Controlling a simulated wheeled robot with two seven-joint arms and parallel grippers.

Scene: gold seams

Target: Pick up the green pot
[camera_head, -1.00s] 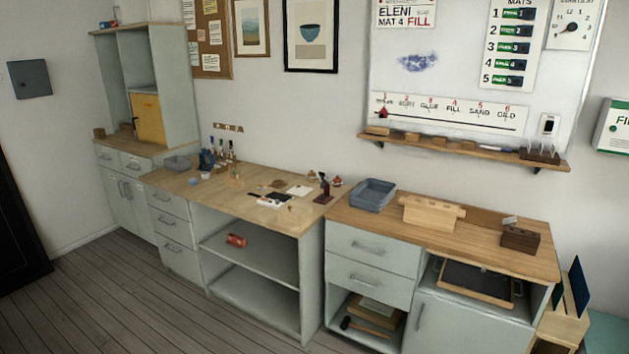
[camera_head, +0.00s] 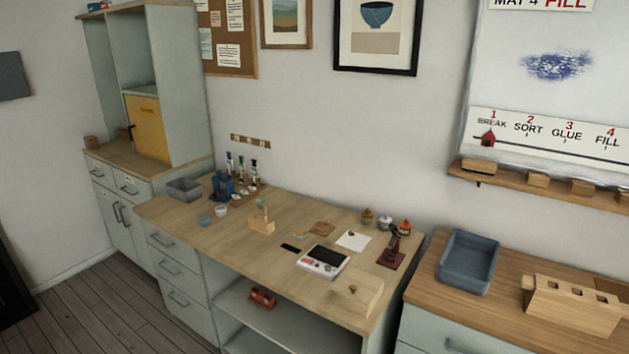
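Three small lidded pots stand in a row at the back right of the middle worktop. The left pot (camera_head: 367,216) looks olive-brown, the middle pot (camera_head: 385,222) pale grey, and the right pot (camera_head: 404,227) orange-red. They are too small to tell clearly whether one is green. Neither of my grippers is in view.
The wooden worktop (camera_head: 205,242) also holds a dark red stand (camera_head: 391,250), a white device (camera_head: 324,262), a wooden block (camera_head: 358,298), a blue holder (camera_head: 222,186) and several bottles. A blue-grey tray (camera_head: 467,262) sits on the right counter. Floor (camera_head: 90,315) shows at lower left.

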